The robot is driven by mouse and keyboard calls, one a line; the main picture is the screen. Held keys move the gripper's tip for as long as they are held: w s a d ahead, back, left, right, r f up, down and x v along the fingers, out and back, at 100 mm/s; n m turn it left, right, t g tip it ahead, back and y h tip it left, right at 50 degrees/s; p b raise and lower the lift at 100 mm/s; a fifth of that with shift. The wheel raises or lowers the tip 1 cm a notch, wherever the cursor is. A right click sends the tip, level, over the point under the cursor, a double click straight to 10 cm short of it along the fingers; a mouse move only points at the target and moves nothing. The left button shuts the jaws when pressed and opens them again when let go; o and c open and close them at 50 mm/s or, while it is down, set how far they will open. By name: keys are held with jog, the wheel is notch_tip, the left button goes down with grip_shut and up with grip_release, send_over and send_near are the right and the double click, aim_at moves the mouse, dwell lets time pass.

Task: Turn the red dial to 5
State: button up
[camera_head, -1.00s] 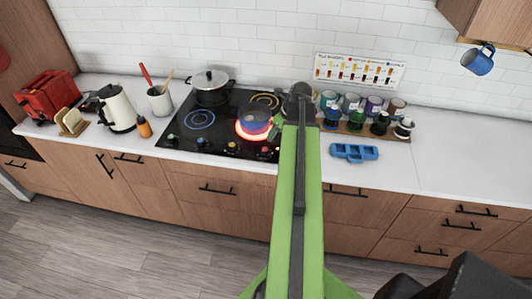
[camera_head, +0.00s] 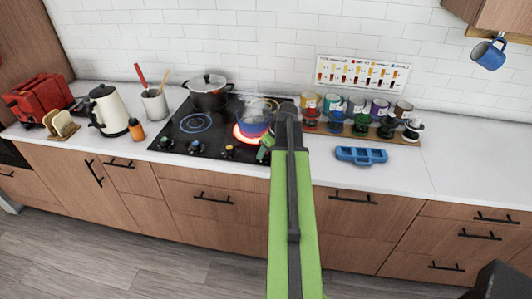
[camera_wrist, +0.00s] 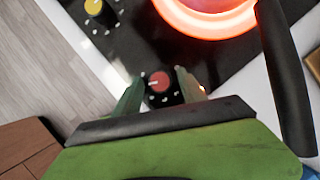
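The red dial (camera_wrist: 159,82) is a small round knob on the front edge of the black cooktop (camera_head: 185,138). In the wrist view it sits between the two fingers of my gripper (camera_wrist: 160,76), which are apart, one on each side. I cannot tell whether the fingers touch the dial. A pale mark shows on the dial's left side; the numbers around it are too small to read. In the head view my gripper (camera_head: 265,150) is at the cooktop's front right, and my arm and gripper hide the dial.
A yellow dial (camera_wrist: 93,7) is to the left in the wrist view.

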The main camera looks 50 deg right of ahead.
grip_shut()
jog(key=shift+n+y, duration=0.4)
jog(key=shift+n, duration=0.5)
jog(key=shift+o, duration=1)
grip_release()
jog(key=p+v, duration=1.6)
jog(key=v, duration=0.1)
jog(key=shift+r, duration=0.2)
